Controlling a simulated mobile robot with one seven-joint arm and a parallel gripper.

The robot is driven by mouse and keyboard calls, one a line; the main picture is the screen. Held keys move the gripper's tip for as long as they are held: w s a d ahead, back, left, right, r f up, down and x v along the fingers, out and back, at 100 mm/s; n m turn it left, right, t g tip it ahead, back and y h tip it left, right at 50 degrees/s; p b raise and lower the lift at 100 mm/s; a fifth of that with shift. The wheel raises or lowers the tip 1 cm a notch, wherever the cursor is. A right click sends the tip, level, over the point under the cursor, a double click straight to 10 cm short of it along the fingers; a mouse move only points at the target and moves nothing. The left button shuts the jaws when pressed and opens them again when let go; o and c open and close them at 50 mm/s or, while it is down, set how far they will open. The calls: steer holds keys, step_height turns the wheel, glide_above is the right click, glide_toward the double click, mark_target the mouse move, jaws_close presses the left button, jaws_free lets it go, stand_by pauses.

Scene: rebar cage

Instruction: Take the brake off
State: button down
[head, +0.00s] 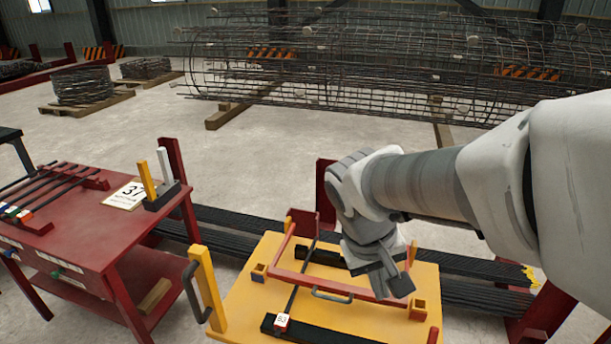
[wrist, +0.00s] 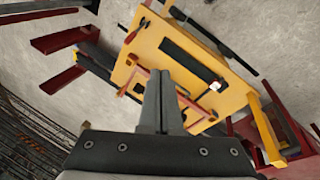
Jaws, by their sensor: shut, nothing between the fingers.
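A yellow lever (head: 147,181) and a white lever (head: 164,165) stand close together in a dark base on the red bench at left. No brake label can be read, so I cannot tell which part is the brake. My gripper (head: 397,283) is above the yellow table (head: 243,304), far right of the levers. In the wrist view its fingers (wrist: 163,98) are together and empty. The yellow table also shows there (wrist: 150,48), beyond the fingers. A red bar frame (head: 290,275) with a grey handle (head: 332,295) lies on the table, partly hidden by my gripper.
A yellow post (head: 207,287) with a dark handle stands at the yellow table's left edge. Long dark bars (head: 230,221) run behind. A rebar cage (head: 330,75) is farther back.

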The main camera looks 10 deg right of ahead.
steer(key=w+d+f+n+h+b, duration=0.1)
steer(key=w+d+f+h+b, duration=0.2)
steer(key=f, duration=0.8)
steer(key=w+d+f+n+h+b, duration=0.2)
steer(key=w+d+f+h+b, duration=0.2)
steer(key=f, duration=0.7)
steer(key=w+d+f+n+g+h+b, duration=0.1)
steer(key=w+d+f+h+b, duration=0.3)
steer(key=f, duration=0.8)
steer(key=shift+w+d+n+h+b, duration=0.1)
steer(key=shift+w+n+h+b, duration=0.1)
steer(key=shift+n+h+b, duration=0.55)
steer(key=shift+r+y, duration=0.1)
steer(key=shift+y, duration=0.15)
steer(key=b+x, duration=0.2)
steer(key=x, duration=0.8)
steer(key=shift+s+b, duration=0.15)
steer(key=shift+b, duration=0.2)
steer(key=shift+s+a+r, duration=0.2)
steer(key=shift+s+r, duration=0.15)
steer(key=shift+s, duration=0.25)
steer(key=shift+s+a+r, duration=0.2)
steer(key=shift+s+r, duration=0.15)
steer(key=shift+s, duration=0.25)
steer(key=shift+s+a+r, duration=0.1)
steer(key=shift+s+r, duration=0.15)
steer(key=shift+s, duration=0.2)
steer(key=shift+a+m+b, duration=0.1)
steer(key=shift+m+b, duration=0.15)
steer(key=shift+b, duration=0.15)
